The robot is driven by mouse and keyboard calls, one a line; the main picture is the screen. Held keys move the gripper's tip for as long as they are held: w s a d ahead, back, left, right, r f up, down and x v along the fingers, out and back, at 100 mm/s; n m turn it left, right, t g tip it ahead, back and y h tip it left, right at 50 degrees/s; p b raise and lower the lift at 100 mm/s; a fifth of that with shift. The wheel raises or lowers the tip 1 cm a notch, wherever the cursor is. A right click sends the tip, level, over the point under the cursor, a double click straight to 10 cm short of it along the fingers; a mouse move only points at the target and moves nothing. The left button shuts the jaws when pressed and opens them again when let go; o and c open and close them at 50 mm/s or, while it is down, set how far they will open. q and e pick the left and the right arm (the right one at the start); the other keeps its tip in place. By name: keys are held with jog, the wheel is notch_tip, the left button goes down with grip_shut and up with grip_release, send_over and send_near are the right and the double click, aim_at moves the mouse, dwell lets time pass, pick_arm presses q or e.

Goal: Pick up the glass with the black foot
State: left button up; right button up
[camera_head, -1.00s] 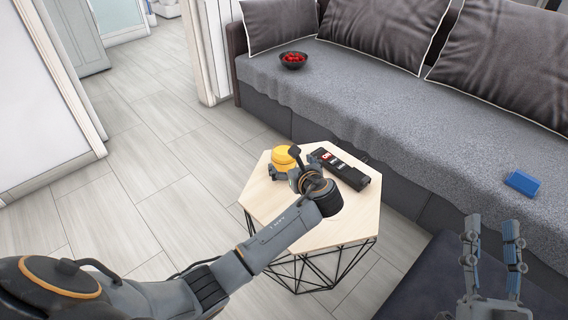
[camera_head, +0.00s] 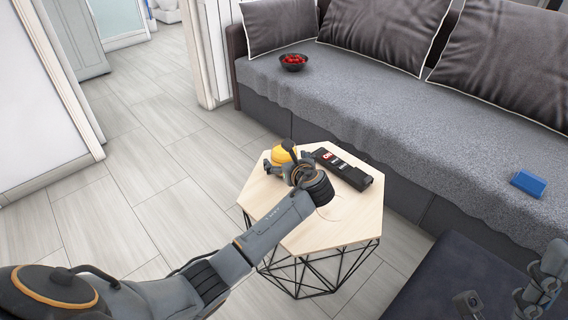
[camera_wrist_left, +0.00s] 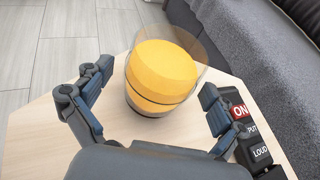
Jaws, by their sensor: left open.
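A clear glass (camera_wrist_left: 190,42) with yellow contents and a dark foot stands upright on the hexagonal wooden table (camera_head: 352,222). In the head view its yellow part (camera_head: 283,153) shows just beyond my left gripper (camera_head: 287,163), which hides some of it. In the left wrist view my left gripper (camera_wrist_left: 157,82) is open, with one finger on each side of the glass and a gap on both sides. The foot is only partly seen. My right gripper (camera_head: 540,285) is at the lower right, off the table, cut by the frame edge; its opening is unclear.
A black box with a red "ON" label (camera_head: 343,168) lies on the table, close to the left gripper's right finger in the wrist view. The grey sofa (camera_head: 400,125) behind holds a bowl of red fruit (camera_head: 293,62) and a blue block (camera_head: 528,183). The table's front is clear.

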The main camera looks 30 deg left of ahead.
pick_arm(q)
jog(key=c, duration=1.4)
jog(key=shift+r, duration=0.1)
